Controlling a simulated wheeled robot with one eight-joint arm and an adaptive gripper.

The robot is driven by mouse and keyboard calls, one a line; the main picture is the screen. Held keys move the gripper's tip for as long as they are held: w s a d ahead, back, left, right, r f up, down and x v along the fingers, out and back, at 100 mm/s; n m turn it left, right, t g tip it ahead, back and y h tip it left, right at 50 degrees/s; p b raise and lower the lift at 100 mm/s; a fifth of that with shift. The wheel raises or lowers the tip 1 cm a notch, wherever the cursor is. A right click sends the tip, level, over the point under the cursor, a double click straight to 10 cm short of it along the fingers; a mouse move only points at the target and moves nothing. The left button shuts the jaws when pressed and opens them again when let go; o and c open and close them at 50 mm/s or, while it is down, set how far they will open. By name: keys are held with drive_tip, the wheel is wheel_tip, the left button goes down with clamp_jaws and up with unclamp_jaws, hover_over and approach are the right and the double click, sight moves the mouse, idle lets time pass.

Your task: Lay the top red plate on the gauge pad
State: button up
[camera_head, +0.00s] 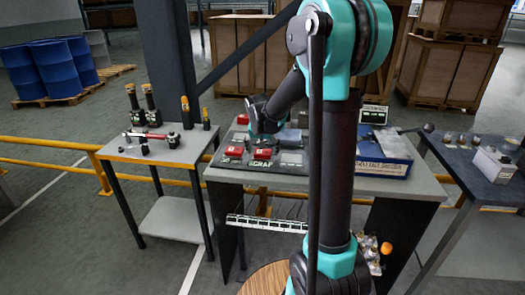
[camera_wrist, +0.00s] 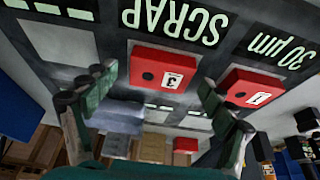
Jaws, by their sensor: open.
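A red plate labelled 3 (camera_wrist: 163,72) lies on the black marked board (camera_head: 285,180) by the word SCRAP. A second red plate labelled 1 (camera_wrist: 250,92) lies near the "30 µm" marking. In the head view, red plates show at the front (camera_head: 262,153), and farther back on the left (camera_head: 242,119). My gripper (camera_wrist: 157,82) is open and empty over the board, its fingers on either side of plate 3 in the wrist view, apart from it as far as I can tell. I cannot tell which marked area is the gauge pad, or whether plates are stacked.
A pale rectangle (camera_wrist: 60,43) on the board is bare. A grey block (camera_wrist: 118,117) stands behind the plates. A blue tray (camera_head: 385,168) stands right of the board. A side table (camera_head: 178,153) with tools is at left, and a dark table (camera_head: 468,170) at right.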

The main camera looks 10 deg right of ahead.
drive_tip(key=v, duration=1.2)
drive_tip(key=shift+r, duration=3)
